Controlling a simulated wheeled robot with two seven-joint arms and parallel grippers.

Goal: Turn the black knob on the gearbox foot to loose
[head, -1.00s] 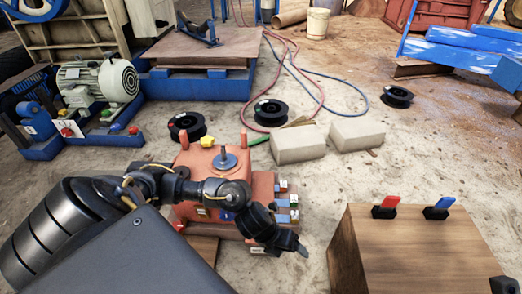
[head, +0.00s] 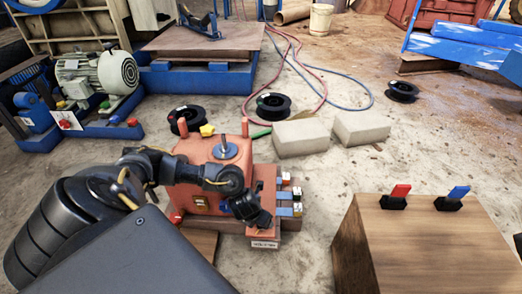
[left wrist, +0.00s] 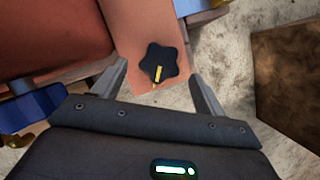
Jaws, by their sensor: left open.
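The orange-red gearbox (head: 205,152) stands on the floor in the middle of the head view. The black knob (left wrist: 150,58) is lobed, with a yellow pointer bar, and sits on the gearbox's orange foot (left wrist: 140,25). In the head view my left arm hides the knob. My left gripper (head: 250,212) is over the foot, pointing down. A small lettered plate (head: 264,244) is on the foot's front, too small to read.
Coloured blocks on blue bars (head: 290,195) stick out right of the gearbox. A wooden box (head: 430,245) with a red lever (head: 400,191) and a blue lever (head: 458,193) stands at the right. Pale blocks (head: 306,138) and black spools (head: 273,105) lie behind.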

